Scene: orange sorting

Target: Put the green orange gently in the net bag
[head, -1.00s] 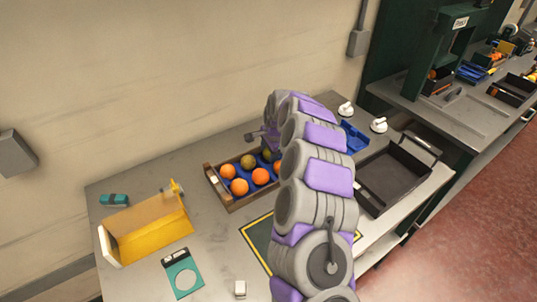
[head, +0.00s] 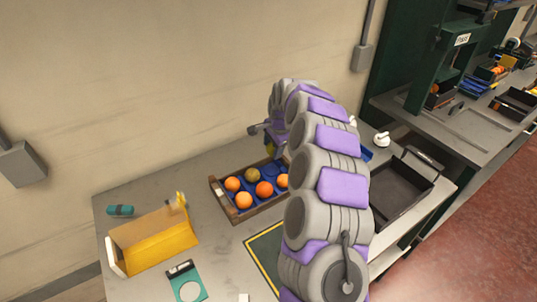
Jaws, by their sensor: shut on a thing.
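My gripper (head: 268,131) is at the end of my arm, over the back of the fruit tray, partly hidden by the arm. A yellow-green fruit, the green orange (head: 270,149), shows just under it, above an empty blue slot; the gripper is shut on it. The tray (head: 247,213) has wooden ends and blue slots, with several orange fruits and one olive-brown fruit (head: 252,174) in it. I cannot make out a net bag.
A teal card (head: 187,283) is in front. A black tray (head: 400,195) stands to the right of my arm. A yellow-bordered dark mat (head: 265,250) is partly hidden.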

